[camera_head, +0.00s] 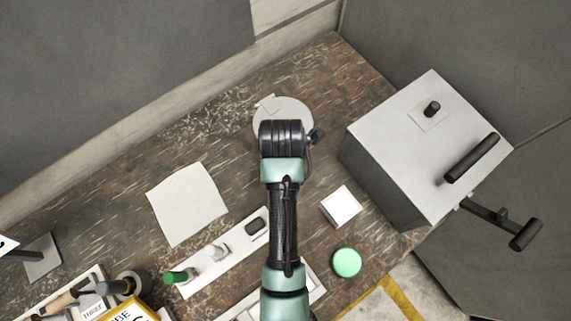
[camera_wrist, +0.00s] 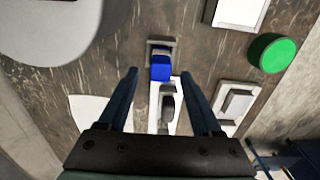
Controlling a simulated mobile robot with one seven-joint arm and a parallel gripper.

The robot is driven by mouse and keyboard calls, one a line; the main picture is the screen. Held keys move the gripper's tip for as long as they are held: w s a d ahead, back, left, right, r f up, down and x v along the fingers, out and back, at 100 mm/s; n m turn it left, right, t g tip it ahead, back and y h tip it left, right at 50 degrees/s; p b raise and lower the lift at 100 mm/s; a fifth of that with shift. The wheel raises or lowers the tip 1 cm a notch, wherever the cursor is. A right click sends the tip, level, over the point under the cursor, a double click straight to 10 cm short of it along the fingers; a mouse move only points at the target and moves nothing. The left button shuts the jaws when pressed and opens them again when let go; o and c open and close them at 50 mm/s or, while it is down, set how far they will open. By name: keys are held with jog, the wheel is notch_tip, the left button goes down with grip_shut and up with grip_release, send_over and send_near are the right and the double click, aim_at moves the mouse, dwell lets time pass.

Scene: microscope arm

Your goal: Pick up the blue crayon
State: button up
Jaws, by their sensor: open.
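A blue block-like piece (camera_wrist: 160,68), which I take for the blue crayon, sits at the far end of a narrow white strip (camera_wrist: 155,118) in the wrist view. A grey piece lies just beyond it. My gripper (camera_wrist: 160,73) is open, with one finger on each side of the blue piece in the picture. The fingers do not visibly touch it; the height between them is unclear. In the head view my arm hides the blue piece and my fingers. The strip (camera_head: 190,288) shows there left of my arm.
The strip also bears a dark piece (camera_head: 257,226), a white piece (camera_head: 215,252) and a green piece (camera_head: 178,276). Nearby are a white box (camera_head: 341,206), a green disc (camera_head: 347,262) and a white sheet (camera_head: 187,205). A large grey box (camera_head: 400,150) stands right.

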jog(key=shift+w+d+f+p, duration=0.15)
jog(key=shift+f+p, duration=0.25)
jog(key=shift+f, duration=0.95)
jog(key=shift+d+f+p, duration=0.1)
jog(key=shift+f+p, duration=0.25)
jog(key=shift+f, duration=0.95)
jog(key=shift+c, duration=0.2)
grip_shut()
